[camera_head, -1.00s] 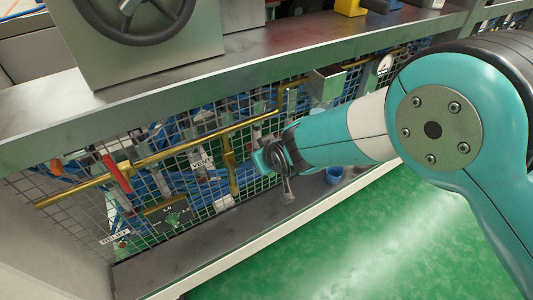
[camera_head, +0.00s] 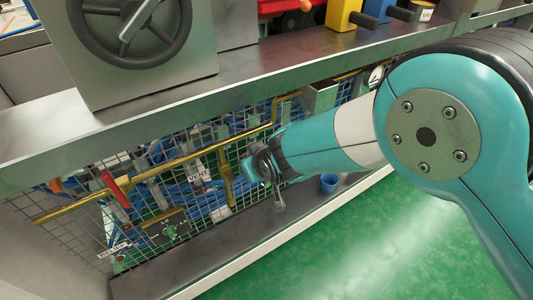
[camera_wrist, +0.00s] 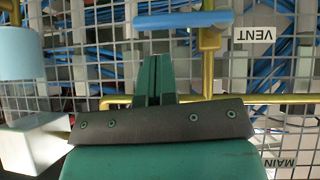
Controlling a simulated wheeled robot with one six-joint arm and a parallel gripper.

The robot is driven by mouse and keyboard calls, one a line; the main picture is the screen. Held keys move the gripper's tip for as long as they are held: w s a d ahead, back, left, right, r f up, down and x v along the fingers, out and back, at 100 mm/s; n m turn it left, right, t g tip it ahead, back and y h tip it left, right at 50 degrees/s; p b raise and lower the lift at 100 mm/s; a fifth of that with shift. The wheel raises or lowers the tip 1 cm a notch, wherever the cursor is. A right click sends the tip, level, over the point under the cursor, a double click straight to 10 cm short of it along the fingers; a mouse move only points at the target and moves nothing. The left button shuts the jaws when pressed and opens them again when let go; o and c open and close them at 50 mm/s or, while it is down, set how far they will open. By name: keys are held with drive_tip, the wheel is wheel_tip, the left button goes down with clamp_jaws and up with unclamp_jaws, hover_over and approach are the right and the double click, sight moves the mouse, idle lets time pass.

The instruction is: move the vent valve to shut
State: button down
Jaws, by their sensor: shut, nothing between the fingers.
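The VENT label (camera_wrist: 255,34) shows upside down in the wrist view. Beside it a blue lever (camera_wrist: 183,20) lies crosswise over an upright brass pipe (camera_wrist: 208,65); I take this as the vent valve. My gripper (camera_wrist: 153,62) is shut and empty, its green fingers just below the lever in the picture; I cannot tell if they touch it. In the head view the VENT label (camera_head: 198,172) hangs on the mesh left of the brass branch pipe (camera_head: 226,180). My gripper (camera_head: 249,168) is right of that pipe, and the lever cannot be made out there.
A MAIN label (camera_wrist: 280,161) shows in the wrist view, with a pale blue cylinder (camera_wrist: 15,52) at left. In the head view a red lever (camera_head: 116,188) sits on the long brass pipe. A shelf edge (camera_head: 200,108) overhangs the mesh; a blue cup (camera_head: 328,182) stands below.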

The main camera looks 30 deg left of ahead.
drive_tip(key=w+p+v, duration=0.1)
drive_tip(key=v, duration=0.9)
drive_tip(key=shift+d+r, duration=0.25)
drive_tip(key=shift+r, duration=0.35)
drive_tip(key=shift+s, duration=0.1)
